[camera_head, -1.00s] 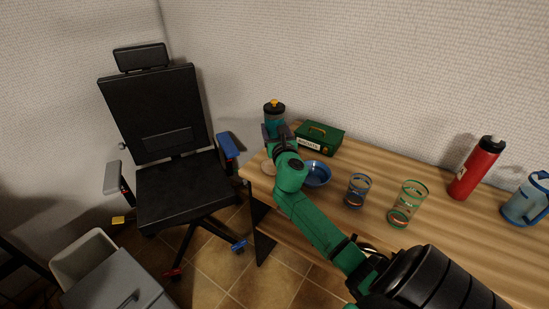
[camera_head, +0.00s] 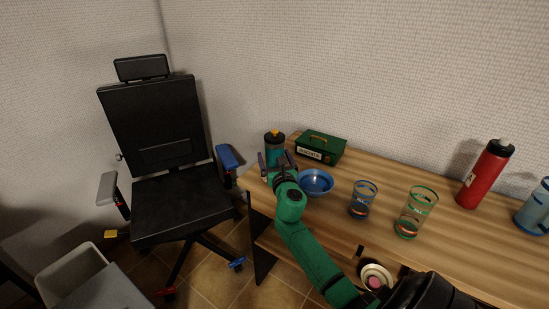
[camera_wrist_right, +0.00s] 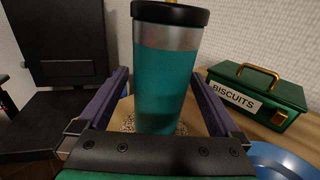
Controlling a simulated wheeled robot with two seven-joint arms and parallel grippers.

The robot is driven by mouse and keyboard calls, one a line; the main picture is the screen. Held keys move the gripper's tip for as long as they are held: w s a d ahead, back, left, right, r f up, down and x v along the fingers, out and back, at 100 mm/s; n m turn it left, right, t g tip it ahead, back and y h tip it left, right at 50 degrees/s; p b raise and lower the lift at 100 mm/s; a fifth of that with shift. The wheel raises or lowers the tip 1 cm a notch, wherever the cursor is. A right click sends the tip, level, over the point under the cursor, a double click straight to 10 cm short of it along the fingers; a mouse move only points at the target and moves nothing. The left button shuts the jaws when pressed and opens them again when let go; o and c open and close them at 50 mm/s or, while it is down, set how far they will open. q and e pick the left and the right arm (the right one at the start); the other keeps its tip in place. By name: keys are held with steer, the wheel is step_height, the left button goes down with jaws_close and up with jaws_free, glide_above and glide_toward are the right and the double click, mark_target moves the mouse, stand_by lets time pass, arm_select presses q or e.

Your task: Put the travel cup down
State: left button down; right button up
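The travel cup (camera_head: 274,150) is teal with a silver band and a black lid. It stands upright at the left end of the wooden table, and it fills the middle of the right wrist view (camera_wrist_right: 163,85). A speckled, cork-coloured coaster (camera_wrist_right: 180,128) shows at its base. My right gripper (camera_head: 276,161) is open, its purple-grey fingers spread on either side of the cup in the wrist view, with gaps between fingers and cup. My left gripper is not in view.
A green biscuit tin (camera_head: 320,147) and a blue bowl (camera_head: 316,182) stand right of the cup. Two glasses (camera_head: 363,200) (camera_head: 416,212), a red bottle (camera_head: 485,175) and a blue jug (camera_head: 535,208) stand farther right. A black office chair (camera_head: 170,160) is left of the table.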

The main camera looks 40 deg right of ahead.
steer(key=shift+r, duration=0.15)
steer(key=shift+s+a, duration=0.1)
steer(key=shift+s, duration=0.15)
steer(key=v, duration=1.1)
steer(key=shift+s+a+p, duration=0.1)
steer(key=shift+s+p, duration=0.1)
steer(key=shift+p, duration=0.1)
